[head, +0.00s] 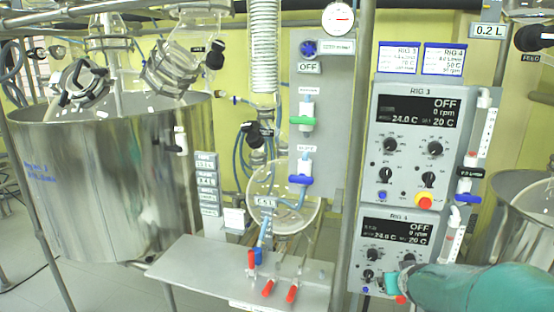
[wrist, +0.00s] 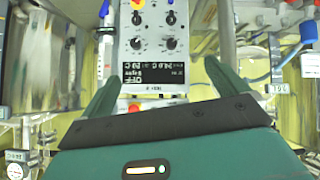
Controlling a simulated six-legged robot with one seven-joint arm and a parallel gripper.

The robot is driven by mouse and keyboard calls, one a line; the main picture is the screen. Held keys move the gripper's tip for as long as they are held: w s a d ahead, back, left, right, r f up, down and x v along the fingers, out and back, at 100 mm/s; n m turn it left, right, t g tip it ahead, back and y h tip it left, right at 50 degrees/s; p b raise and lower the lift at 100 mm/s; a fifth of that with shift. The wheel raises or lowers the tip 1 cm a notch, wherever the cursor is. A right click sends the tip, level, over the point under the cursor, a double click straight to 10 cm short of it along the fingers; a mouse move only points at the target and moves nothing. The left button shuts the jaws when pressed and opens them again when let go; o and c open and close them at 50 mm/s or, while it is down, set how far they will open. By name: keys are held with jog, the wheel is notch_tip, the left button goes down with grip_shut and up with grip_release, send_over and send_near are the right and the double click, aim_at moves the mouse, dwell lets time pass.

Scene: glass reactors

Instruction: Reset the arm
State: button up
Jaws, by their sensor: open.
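My gripper (wrist: 162,70) shows in the wrist view with its two dark green fingers spread wide apart and nothing between them. Beyond the fingers is a grey control panel (wrist: 126,45) with black knobs and a display reading OFF, seen upside down. My green arm enters the head view at the lower right, in front of the lower control panel (head: 367,226). Its teal end overlaps that panel's lower edge. I cannot tell the fingertips there, nor whether anything touches the panel.
The upper control panel (head: 415,190) hangs above the lower one. A large steel vessel (head: 110,185) stands left, another (head: 530,215) at the right edge.

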jog(key=s+a+r+g+y, duration=0.1)
jog(key=s+a+r+g, duration=0.1)
jog(key=s+a, duration=0.5)
jog(key=s+a+r+g+y, duration=0.1)
jog(key=s+a+r, duration=0.4)
jog(key=s, duration=1.1)
jog(key=a, duration=0.3)
jog(key=shift+s+a+n+g+y, duration=0.2)
jog(key=shift+s+n+g+y, duration=0.2)
